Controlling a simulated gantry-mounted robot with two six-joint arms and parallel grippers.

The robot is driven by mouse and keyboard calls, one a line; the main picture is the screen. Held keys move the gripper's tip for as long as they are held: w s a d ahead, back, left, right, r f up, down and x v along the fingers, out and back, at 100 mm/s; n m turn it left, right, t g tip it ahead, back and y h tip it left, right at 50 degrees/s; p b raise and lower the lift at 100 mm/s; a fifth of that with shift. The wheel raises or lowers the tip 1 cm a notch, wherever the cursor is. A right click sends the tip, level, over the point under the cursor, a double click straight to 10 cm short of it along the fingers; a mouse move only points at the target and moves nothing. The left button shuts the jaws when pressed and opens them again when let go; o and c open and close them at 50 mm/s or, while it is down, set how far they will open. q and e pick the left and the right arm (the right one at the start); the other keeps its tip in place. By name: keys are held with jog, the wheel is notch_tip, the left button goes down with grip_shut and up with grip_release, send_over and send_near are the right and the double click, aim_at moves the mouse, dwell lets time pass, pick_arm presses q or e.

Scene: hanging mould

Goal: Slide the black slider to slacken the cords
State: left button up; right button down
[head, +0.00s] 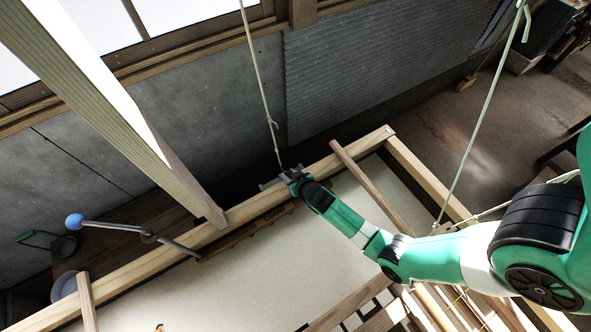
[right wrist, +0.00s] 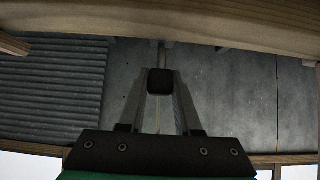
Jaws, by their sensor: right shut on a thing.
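My right gripper (head: 283,180) reaches in from the right to the far wooden rail of the mould frame (head: 345,150). In the right wrist view its two fingers (right wrist: 160,84) are closed on the small black slider (right wrist: 160,80). A pale cord (head: 259,85) runs from the top down to the spot where the gripper is. In the head view the gripper hides the slider. A second pale cord (head: 481,115) hangs at the right and meets the frame near its right side. My left gripper is not in view.
A wooden post (head: 110,110) slants down to the rail, left of the gripper. A metal lever with a blue knob (head: 74,221) sticks out at the left. A grey wall (head: 215,110) lies behind the frame. Wooden slats (head: 350,303) cross the near side.

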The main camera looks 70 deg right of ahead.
jog(key=w+a+b, duration=0.1)
jog(key=w+a, duration=0.1)
jog(key=a, duration=0.1)
jog(key=w+a+b, duration=0.1)
jog(key=a, duration=0.1)
jog(key=shift+w+a+f+b, duration=0.1)
jog(key=shift+w+b, duration=0.2)
jog(key=c, duration=1)
grip_release()
jog(key=o, duration=0.4)
jog(key=shift+w+a, duration=0.1)
jog(key=shift+a, duration=0.05)
jog(key=shift+o, duration=0.4)
jog(key=p+v, duration=0.5)
jog(key=v, duration=0.6)
jog(key=shift+s+r, duration=0.25)
jog(key=shift+s, duration=0.05)
